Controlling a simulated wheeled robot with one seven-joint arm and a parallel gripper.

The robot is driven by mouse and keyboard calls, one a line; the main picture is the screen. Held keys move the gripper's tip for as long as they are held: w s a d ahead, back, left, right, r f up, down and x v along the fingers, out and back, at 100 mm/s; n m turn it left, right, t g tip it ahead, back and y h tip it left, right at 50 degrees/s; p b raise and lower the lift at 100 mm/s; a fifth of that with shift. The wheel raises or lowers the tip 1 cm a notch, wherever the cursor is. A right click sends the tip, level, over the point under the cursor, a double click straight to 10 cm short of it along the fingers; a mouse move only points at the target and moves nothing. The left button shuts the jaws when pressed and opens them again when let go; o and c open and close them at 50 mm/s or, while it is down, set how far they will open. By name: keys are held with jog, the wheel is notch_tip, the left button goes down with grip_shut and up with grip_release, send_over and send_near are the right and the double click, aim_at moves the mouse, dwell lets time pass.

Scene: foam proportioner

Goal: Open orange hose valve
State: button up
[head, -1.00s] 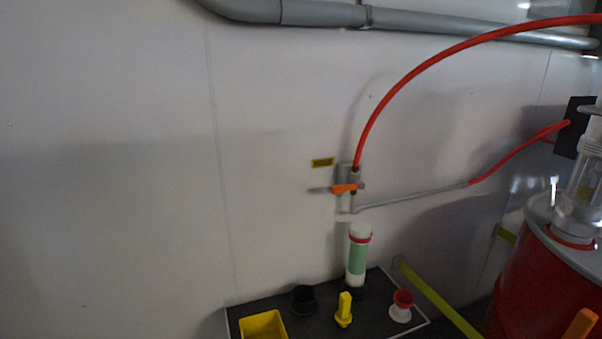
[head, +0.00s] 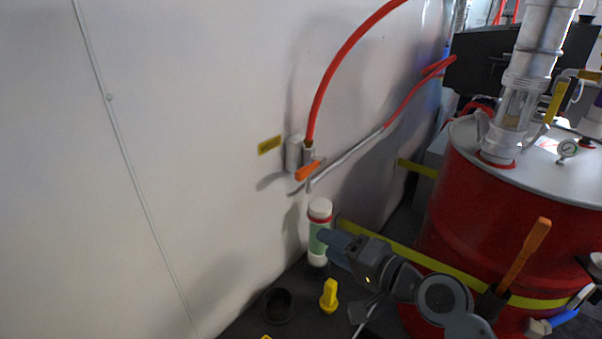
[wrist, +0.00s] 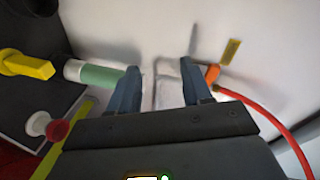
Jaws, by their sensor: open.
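The orange valve handle (head: 308,171) sits on a grey fitting on the white wall, where the red hose (head: 335,75) meets a grey pipe. It also shows in the wrist view, where the handle (wrist: 212,74) is just right of the right finger, partly hidden by it. My gripper (head: 330,243) is lower in the head view, in front of the green and white cylinder. In the wrist view my gripper (wrist: 160,82) is open and empty, with the grey pipe visible beyond the gap between its fingers. I see no contact with the handle.
A green and white cylinder (head: 319,212) stands below the valve on a dark tray. A black cup (head: 278,305) and a yellow part (head: 329,296) are beside it. A large red drum (head: 480,215) stands right. A yellow label (head: 269,145) is left of the valve. The left wall is clear.

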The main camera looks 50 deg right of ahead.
aim_at(305, 175)
jog(key=w+d+r+m+t+y, duration=0.2)
jog(key=w+d+r, duration=0.35)
jog(key=r, duration=0.25)
jog(key=shift+w+d+r+p, duration=0.1)
jog(key=shift+w+p, duration=0.3)
jog(key=shift+w, duration=1.45)
jog(key=shift+w+r+p, duration=0.1)
jog(key=shift+w+p, duration=0.3)
jog(key=shift+w, duration=1.45)
jog(key=shift+c, duration=0.4)
grip_shut()
